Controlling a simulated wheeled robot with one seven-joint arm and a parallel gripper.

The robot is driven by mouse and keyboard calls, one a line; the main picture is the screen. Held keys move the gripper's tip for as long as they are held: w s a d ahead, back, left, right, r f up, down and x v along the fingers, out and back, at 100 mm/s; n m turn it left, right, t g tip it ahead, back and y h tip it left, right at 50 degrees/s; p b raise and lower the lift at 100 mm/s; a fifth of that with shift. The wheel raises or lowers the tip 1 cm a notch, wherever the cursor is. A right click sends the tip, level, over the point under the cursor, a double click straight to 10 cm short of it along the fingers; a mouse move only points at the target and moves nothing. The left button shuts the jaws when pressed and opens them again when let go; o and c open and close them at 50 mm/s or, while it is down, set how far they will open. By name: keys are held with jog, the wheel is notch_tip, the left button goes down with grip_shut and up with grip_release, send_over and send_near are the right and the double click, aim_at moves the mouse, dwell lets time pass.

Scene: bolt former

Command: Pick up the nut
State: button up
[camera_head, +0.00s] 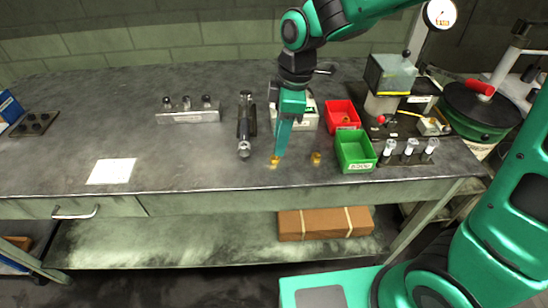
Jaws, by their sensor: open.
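Two small brass-coloured pieces lie on the dark workbench (200,172) near its front edge. One piece (272,163) is right at the tips of my gripper (279,151). The other piece (316,158) lies a little to the right, left of the green bin. Both are too small to tell for sure which is a nut. My gripper points down at the left piece, with its jaws open. The fingers are seen nearly edge-on, and I cannot tell whether they stand around the piece or just above it.
A green bin (341,160) and a red bin (330,116) stand to the right. A dark metal tool (244,130) lies close on the left. Several clear-topped cylinders (409,147) stand at the right. A white paper (112,171) lies on the left, with free bench around it.

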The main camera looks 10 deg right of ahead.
jog(key=shift+w+a+f, duration=0.1)
jog(key=shift+a+f, duration=0.15)
jog(key=shift+f, duration=1.15)
jog(key=shift+w+a+f, duration=0.1)
jog(key=shift+a+f, duration=0.1)
jog(key=shift+f, duration=1.2)
jog(key=shift+c, duration=0.6)
grip_shut()
